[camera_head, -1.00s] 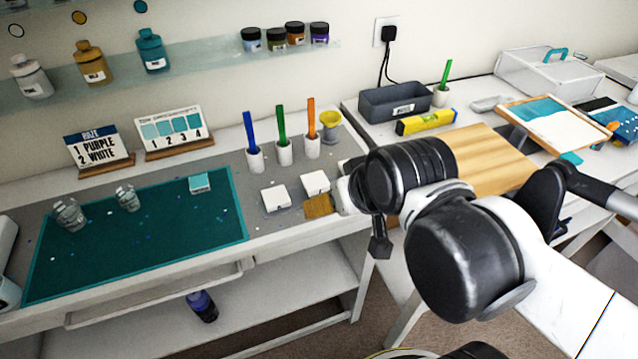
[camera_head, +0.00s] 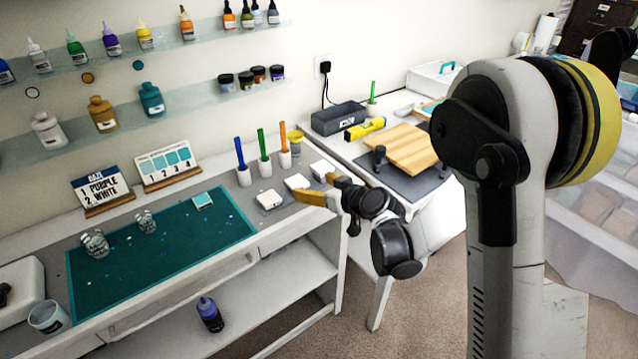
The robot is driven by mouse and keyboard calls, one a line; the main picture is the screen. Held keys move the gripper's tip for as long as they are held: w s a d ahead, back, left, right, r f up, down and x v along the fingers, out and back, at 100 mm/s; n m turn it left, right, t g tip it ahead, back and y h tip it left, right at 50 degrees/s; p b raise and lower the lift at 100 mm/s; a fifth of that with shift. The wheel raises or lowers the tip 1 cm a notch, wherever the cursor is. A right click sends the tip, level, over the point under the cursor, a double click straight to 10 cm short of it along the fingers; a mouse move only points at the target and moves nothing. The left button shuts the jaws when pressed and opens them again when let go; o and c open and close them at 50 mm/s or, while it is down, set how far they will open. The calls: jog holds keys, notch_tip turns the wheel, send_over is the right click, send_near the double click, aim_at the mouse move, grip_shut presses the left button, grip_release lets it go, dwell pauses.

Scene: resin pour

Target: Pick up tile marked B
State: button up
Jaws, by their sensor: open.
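Three small white tiles lie in a row on the grey bench top: a left one (camera_head: 269,200), a middle one (camera_head: 297,182) and a right one (camera_head: 322,169). A teal-topped tile (camera_head: 202,201) lies on the green mat (camera_head: 180,243). No letter can be read on any of them, so I cannot tell which is marked B. My gripper (camera_head: 316,187), with yellow-gold fingers, is open at the bench's right end. It is beside the middle and right white tiles. Whether it touches a tile cannot be told. Nothing is seen held.
Three cups with a blue (camera_head: 240,153), a green (camera_head: 262,144) and an orange stick (camera_head: 283,137) stand behind the tiles. Clear cups (camera_head: 95,243) stand on the mat. A wooden board (camera_head: 408,148) lies on the right table.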

aim_at(295, 180)
jog(key=shift+w+f, duration=0.35)
jog(key=shift+f, duration=0.1)
jog(key=b+x, duration=0.1)
jog(key=x, duration=0.4)
jog(key=shift+w+a+b, duration=0.1)
jog(key=shift+b, duration=0.2)
jog(key=b+x, duration=0.2)
jog(key=x, duration=0.3)
jog(key=shift+f, duration=0.15)
jog(key=c, duration=1.3)
